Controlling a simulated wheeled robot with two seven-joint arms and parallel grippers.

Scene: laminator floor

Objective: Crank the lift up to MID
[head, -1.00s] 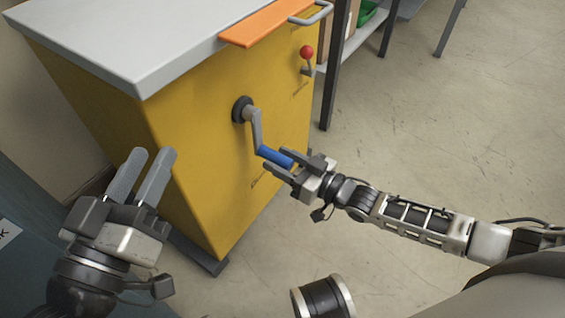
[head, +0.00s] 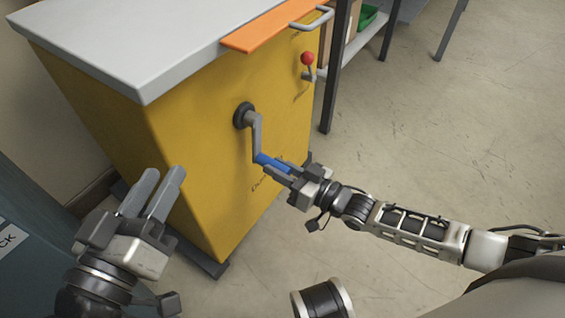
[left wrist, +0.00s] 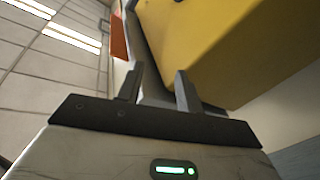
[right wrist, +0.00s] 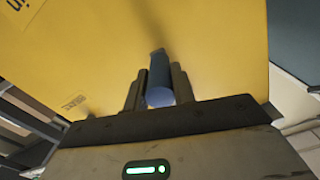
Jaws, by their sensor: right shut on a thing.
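The yellow lift cabinet (head: 210,170) with a grey top stands in front of me. A grey crank (head: 256,135) comes out of a dark round hub on its side and hangs down to a blue handle (head: 268,161). My right gripper (head: 284,175) is shut on the blue handle; in the right wrist view the handle (right wrist: 160,85) sits between the two fingers. My left gripper (head: 152,192) is apart from the cabinet's near side, with a gap between its fingers and nothing in it. In the left wrist view the left fingers (left wrist: 157,88) stand apart.
A red-knobbed lever (head: 307,60) is on the cabinet's side, right of the crank. An orange piece (head: 262,30) with a grey handle lies along the top edge. A dark-legged shelf (head: 338,80) stands at the right. The floor at the right is clear.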

